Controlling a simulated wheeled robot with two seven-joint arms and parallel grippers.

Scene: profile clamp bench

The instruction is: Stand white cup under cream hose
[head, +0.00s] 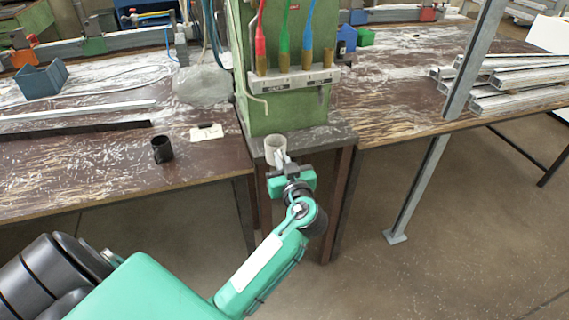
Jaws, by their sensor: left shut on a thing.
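The white cup (274,146) is upright near the front edge of the small dark stand (318,138) at the foot of the green machine (292,110). My left gripper (281,160) is shut on the cup's near side. I cannot tell whether the cup's base touches the stand. The cream hose (257,99) comes down the machine's left front side. Its lower end hangs above the cup in the picture; the depth between them is unclear. My right gripper is not in view.
Red, green and blue brushes hang in a rack (291,78) on the machine. Metal profiles (515,82) lie on the right bench, behind a grey post (470,65).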

